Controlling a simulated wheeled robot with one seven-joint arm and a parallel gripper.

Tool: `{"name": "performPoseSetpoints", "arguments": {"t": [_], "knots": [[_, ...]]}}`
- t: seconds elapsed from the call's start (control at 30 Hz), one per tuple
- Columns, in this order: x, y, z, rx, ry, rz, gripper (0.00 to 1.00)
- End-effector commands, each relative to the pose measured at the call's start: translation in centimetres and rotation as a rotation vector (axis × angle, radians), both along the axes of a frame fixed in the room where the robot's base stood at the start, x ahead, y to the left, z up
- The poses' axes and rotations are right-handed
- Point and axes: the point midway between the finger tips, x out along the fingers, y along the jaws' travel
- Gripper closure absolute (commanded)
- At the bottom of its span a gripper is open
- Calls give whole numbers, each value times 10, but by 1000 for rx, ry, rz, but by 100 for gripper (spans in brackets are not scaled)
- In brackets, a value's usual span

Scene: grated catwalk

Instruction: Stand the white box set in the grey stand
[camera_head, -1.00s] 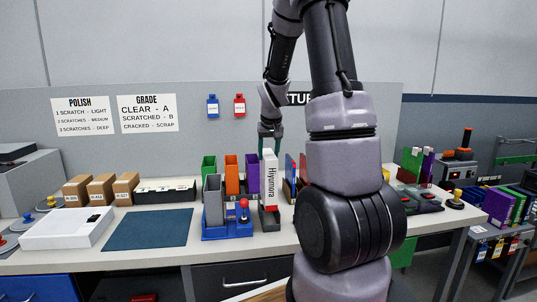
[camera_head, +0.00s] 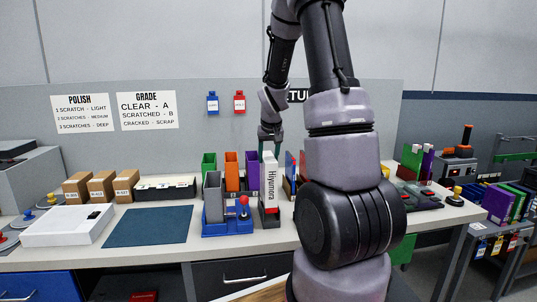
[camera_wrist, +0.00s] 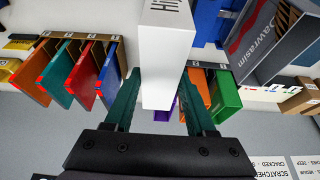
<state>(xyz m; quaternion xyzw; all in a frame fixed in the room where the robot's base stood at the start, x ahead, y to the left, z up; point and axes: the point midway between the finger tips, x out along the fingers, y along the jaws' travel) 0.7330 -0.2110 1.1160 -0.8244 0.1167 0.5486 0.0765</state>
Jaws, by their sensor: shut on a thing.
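The white box set (camera_head: 270,188), with dark lettering on its spine and a red band at its foot, is upright at the middle of the bench. My gripper (camera_head: 270,153) comes from above and is shut on the box's upper end. In the wrist view, the white box (camera_wrist: 166,60) is between the two green fingers (camera_wrist: 163,80).
Left of the box stands a blue base (camera_head: 228,228) with a grey case (camera_head: 214,198) and a red-topped knob. Behind are green, orange and purple holders (camera_head: 231,170). Close on the right are coloured cases (camera_head: 290,172). A dark blue mat (camera_head: 148,227) lies clear at left.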

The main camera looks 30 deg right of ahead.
Motion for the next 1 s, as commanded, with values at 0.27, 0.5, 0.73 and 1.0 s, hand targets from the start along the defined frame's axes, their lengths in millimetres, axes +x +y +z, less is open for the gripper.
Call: {"name": "performPoseSetpoints", "arguments": {"t": [0.27, 0.5, 0.73, 1.0], "knots": [[0, 0, -11, -1, -1, 1, 100], [0, 0, -20, 0, 0, 1, 100], [0, 0, -30, 1, 1, -1, 100], [0, 0, -40, 0, 0, -1, 100]]}}
